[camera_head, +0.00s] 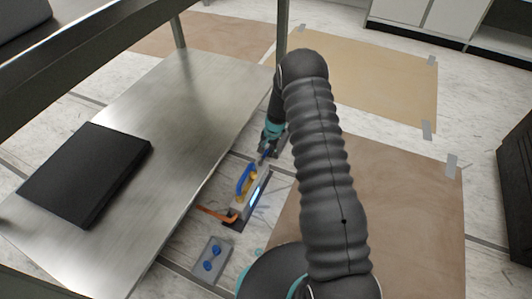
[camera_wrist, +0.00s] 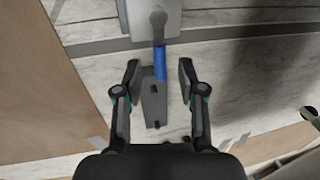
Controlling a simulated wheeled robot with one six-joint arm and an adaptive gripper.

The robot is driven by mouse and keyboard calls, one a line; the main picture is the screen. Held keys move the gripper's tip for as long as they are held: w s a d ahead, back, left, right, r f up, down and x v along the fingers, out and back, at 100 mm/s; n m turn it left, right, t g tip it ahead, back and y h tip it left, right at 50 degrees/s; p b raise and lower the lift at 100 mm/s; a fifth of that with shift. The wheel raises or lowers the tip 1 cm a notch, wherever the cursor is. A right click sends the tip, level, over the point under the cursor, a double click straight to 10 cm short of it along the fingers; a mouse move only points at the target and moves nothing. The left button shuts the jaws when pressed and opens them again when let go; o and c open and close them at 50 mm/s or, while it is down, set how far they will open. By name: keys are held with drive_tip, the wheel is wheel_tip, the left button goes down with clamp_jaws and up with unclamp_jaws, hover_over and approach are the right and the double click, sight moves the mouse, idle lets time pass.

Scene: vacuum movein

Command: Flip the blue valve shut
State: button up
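In the wrist view a blue valve handle (camera_wrist: 160,64) sticks out from a dark grey stem on a pale grey housing (camera_wrist: 190,8). My gripper (camera_wrist: 159,73) is open, with one finger on each side of the blue handle in the picture. Neither finger visibly touches it, and I cannot tell the depth between them. In the head view my gripper (camera_head: 267,152) is low beside the steel table, at the far end of a grey unit (camera_head: 242,210) with blue and yellow parts. My arm hides part of that area.
A steel table (camera_head: 190,100) with a black slab (camera_head: 85,172) stands on the left. A grey plate with blue knobs (camera_head: 212,260) and an orange bar (camera_head: 214,213) lie near the unit. Brown sheets (camera_head: 400,210) cover floor on the right. A dark cabinet (camera_head: 516,180) stands at the right edge.

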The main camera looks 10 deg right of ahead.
drive_tip(key=shift+w+a+f, duration=0.1)
drive_tip(key=shift+a+f, duration=0.05)
drive_tip(key=shift+f, duration=0.75)
clamp_jaws()
